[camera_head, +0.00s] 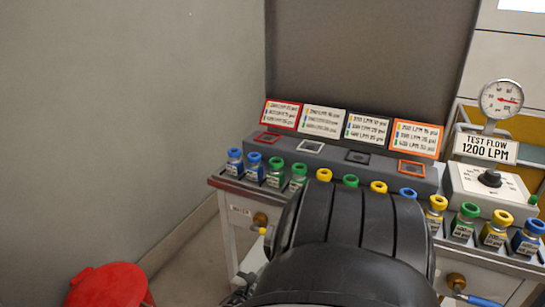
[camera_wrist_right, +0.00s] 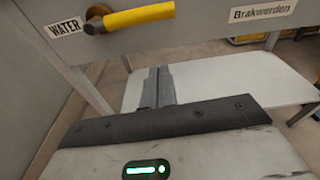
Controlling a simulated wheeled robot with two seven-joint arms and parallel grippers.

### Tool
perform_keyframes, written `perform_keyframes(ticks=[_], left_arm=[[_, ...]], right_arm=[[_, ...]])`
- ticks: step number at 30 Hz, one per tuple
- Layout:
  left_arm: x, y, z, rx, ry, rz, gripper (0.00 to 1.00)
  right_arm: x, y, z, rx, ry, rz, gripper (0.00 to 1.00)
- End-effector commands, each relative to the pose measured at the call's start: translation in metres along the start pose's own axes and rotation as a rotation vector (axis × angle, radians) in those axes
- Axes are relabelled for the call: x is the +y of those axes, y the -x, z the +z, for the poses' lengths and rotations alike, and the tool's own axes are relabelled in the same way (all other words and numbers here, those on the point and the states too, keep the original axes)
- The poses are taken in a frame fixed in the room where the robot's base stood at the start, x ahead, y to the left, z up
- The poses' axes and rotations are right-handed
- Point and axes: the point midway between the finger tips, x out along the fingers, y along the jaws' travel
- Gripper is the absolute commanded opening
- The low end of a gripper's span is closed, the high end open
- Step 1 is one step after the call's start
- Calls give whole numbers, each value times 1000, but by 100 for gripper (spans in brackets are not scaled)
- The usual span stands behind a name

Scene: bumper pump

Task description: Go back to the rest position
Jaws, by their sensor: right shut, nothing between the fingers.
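My right gripper (camera_wrist_right: 157,72) is in the right wrist view, with its two grey fingers shut together and nothing between them. It is below the table front, over a low white shelf (camera_wrist_right: 225,80). Its fingertips are apart from the yellow handle (camera_wrist_right: 140,16) beside the WATER label (camera_wrist_right: 65,28). In the head view, a large black ribbed part, which looks like my own arm, covers the lower middle and hides part of the table front. My left gripper is not in either view.
The table carries a row of coloured-cap bottles (camera_head: 235,160), a grey panel with sign cards (camera_head: 320,121), a gauge (camera_head: 501,99) and a knob box (camera_head: 490,180). A red round object (camera_head: 108,286) stands at lower left.

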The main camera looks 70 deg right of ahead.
Motion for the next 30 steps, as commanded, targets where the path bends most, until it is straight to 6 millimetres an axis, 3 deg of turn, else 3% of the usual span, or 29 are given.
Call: perform_keyframes(ticks=[5,24,28,30], left_arm=[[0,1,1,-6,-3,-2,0],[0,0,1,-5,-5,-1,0],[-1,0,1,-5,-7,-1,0],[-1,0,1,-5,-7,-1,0]], right_arm=[[0,11,0,0,0,0,0],[0,12,-1,4,-4,1,0],[1,30,-12,74,-84,2,0],[1,53,-22,161,-178,-2,0]])
